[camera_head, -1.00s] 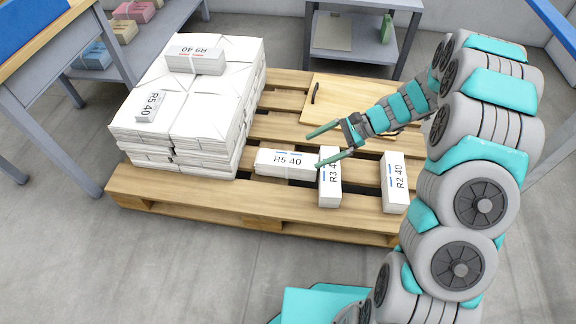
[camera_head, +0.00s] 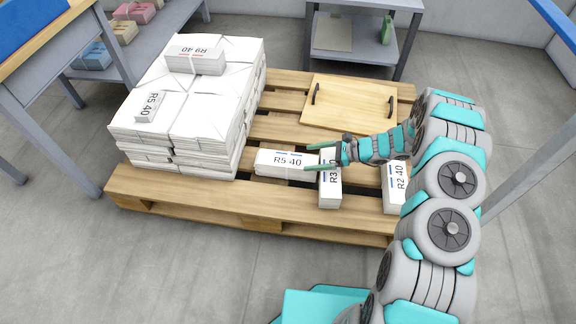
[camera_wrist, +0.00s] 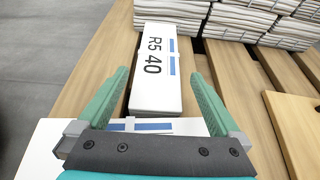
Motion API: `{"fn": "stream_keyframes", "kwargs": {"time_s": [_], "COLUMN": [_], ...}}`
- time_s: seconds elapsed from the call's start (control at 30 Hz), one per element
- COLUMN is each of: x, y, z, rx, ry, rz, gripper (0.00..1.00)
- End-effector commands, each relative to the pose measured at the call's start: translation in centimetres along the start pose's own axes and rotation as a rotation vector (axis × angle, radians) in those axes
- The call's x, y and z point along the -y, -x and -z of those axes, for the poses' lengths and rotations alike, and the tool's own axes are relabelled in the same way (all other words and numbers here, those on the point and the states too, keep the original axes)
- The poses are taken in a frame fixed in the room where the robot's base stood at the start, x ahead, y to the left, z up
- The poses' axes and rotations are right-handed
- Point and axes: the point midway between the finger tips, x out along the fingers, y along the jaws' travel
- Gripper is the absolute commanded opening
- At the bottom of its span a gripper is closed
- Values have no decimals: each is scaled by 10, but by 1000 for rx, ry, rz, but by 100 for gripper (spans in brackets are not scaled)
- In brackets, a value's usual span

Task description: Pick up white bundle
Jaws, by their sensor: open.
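Several white bundles lie on the wooden pallet. The one marked R5 40 (camera_head: 283,162) lies flat beside the big stack; it also shows in the wrist view (camera_wrist: 155,75), straight ahead of the fingers. The bundle marked R3 (camera_head: 330,190) lies crosswise at its right end, partly hidden by my gripper; in the wrist view it is under the fingers (camera_wrist: 55,140). The bundle marked R2 40 (camera_head: 394,190) lies farther right, partly behind my arm. My gripper (camera_head: 322,159) is open and empty, just above the meeting ends of R5 40 and R3; it shows in the wrist view too (camera_wrist: 158,100).
A tall stack of white paper (camera_head: 205,115) fills the pallet's left, with small bundles R9 40 (camera_head: 195,60) and R5 40 (camera_head: 151,106) on top. A wooden board with black handles (camera_head: 350,105) lies at the back right. The pallet's front edge (camera_head: 250,212) is clear.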

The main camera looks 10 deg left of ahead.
Motion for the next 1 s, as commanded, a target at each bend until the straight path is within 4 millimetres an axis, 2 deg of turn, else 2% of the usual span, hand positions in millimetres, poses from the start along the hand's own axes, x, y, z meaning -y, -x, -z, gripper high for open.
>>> {"fn": "stream_keyframes", "kwargs": {"time_s": [0.3, 0.63, 1.0], "x": [-4, -3, -3], "y": [-42, -48, -48], "z": [0, 0, 0], "rx": [1, -1, -1], "ry": [0, 1, 1], "rz": [-1, 1, 0], "gripper": [100, 100, 58]}}
